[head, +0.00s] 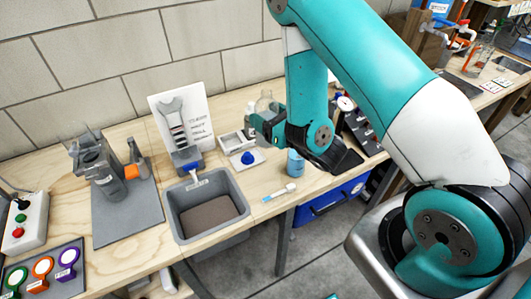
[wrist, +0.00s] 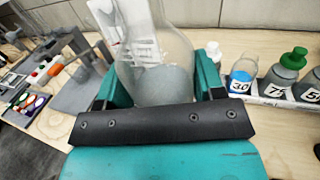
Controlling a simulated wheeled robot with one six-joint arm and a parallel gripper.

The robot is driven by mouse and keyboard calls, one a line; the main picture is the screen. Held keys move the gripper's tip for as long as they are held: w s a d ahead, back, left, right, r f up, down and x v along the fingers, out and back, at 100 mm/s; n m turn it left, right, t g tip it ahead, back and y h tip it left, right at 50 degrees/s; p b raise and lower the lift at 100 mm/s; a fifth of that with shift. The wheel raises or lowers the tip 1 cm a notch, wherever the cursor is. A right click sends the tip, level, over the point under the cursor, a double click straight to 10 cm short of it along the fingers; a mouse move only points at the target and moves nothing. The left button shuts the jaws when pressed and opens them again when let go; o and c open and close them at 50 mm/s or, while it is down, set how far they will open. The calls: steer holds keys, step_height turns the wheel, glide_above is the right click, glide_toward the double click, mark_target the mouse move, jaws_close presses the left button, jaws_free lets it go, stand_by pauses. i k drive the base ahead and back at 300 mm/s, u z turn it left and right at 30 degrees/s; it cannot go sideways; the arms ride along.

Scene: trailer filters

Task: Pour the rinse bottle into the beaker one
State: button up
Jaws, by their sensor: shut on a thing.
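My gripper (head: 268,125) is above the bench, shut on a clear, rounded vessel that I take for the rinse bottle (head: 264,103). In the wrist view the bottle (wrist: 158,55) stands between the two fingers, with greyish contents in its lower part. Its top is cut off there, and in the head view my gripper hides its lower part. A small blue container (head: 296,162) stands on the bench below and right of my gripper, partly behind my arm. I cannot tell whether it is beaker one.
A grey basin (head: 208,205) is set in the bench. A white tray with a blue knob (head: 247,157) and a white-and-blue stick (head: 280,192) lie nearby. Labelled bottles (wrist: 288,72) stand in a row at right in the wrist view. A stand (head: 105,175) is at left.

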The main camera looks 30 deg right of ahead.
mark_target(295, 164)
steer(key=u, duration=2.05)
steer(key=k, duration=1.4)
steer(key=z, duration=2.3)
steer(key=i, duration=0.55)
steer(key=z, duration=0.1)
